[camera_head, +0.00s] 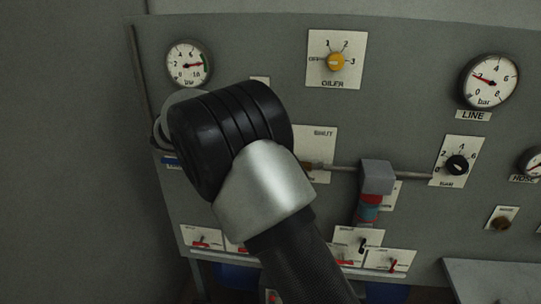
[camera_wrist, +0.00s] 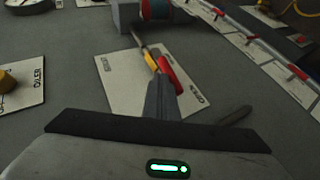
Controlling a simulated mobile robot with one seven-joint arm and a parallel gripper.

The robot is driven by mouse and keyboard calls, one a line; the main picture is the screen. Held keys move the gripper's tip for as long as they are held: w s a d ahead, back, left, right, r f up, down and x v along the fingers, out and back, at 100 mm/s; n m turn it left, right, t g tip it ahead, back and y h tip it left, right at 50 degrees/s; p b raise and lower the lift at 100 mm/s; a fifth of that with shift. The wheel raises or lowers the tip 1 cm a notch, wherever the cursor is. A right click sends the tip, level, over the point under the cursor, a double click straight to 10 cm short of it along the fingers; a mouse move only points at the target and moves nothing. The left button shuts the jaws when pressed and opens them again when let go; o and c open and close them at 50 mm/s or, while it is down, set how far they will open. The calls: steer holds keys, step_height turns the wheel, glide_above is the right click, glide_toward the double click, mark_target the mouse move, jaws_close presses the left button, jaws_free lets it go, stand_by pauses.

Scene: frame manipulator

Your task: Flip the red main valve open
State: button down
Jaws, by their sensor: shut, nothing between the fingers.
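The red valve lever (camera_wrist: 170,75) shows in the wrist view, beside a yellow fitting (camera_wrist: 150,60) on a thin pipe. It lies across a white plate (camera_wrist: 125,85) lettered SHUT at one end and OPEN at the other. My gripper (camera_wrist: 161,88) is shut and empty, its narrow grey fingers pointing at the lever. The tips overlap the lever's near end in the picture; whether they touch it I cannot tell. In the head view the plate (camera_head: 322,140) shows partly, with SHUT at its top. My arm hides the lever and my gripper there.
A grey block (camera_head: 376,177) with a red and blue part below stands right of the plate. The yellow OILER knob (camera_head: 336,62) is above. The LINE gauge (camera_head: 490,80) and a black knob (camera_head: 457,165) are right. Several small red switches (camera_head: 393,264) line the panel's bottom.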

steer(key=shift+a+f+b, duration=0.25)
steer(key=shift+f+b, duration=0.1)
steer(key=shift+f, duration=0.65)
